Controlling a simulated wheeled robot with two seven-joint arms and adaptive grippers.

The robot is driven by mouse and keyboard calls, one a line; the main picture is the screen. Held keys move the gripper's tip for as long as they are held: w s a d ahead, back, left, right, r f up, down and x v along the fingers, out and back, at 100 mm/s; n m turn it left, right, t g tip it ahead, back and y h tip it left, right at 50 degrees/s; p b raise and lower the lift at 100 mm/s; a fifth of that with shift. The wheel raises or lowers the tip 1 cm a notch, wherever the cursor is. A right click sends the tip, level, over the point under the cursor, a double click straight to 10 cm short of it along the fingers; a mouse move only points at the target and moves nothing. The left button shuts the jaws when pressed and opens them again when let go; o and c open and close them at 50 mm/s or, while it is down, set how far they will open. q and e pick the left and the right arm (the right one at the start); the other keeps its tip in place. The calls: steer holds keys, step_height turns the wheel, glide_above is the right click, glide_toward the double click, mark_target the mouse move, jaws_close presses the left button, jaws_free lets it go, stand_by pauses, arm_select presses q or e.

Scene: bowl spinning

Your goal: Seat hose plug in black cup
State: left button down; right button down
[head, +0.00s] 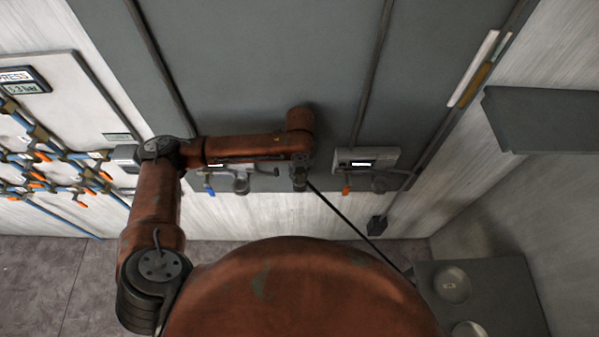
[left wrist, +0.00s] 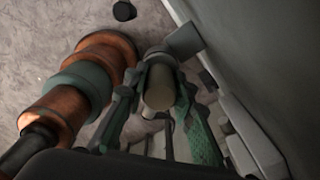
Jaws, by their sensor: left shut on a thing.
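My left gripper (head: 299,183) is in front of the wall, between two wall units. In the left wrist view, its fingers (left wrist: 160,112) are shut around a pale tan cylinder, which looks like the hose plug (left wrist: 159,90). A thin black hose (head: 345,220) slants from the gripper down to the right. A small black piece (head: 377,226) sits low on the wall, right of the gripper and apart from it. A round black piece (left wrist: 124,10) shows at the top of the left wrist view. I cannot tell which is the black cup. My right gripper is not in view.
A wall unit with a small display (head: 366,160) is right of the gripper; another (head: 225,168) is partly behind my arm. Blue pipes (head: 50,165) crowd the left wall. A grey shelf (head: 545,118) juts out at right. A dark table (head: 500,290) stands lower right.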

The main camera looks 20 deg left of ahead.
arm_select(q)
steer(key=shift+f, duration=0.2)
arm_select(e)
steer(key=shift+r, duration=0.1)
arm_select(q)
steer(key=c, duration=2)
jaws_free()
steer(key=o, duration=0.5)
steer(key=shift+c, duration=0.2)
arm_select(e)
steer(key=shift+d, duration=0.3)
arm_select(q)
step_height(320, 180, up, 12)
steer(key=shift+r, duration=0.1)
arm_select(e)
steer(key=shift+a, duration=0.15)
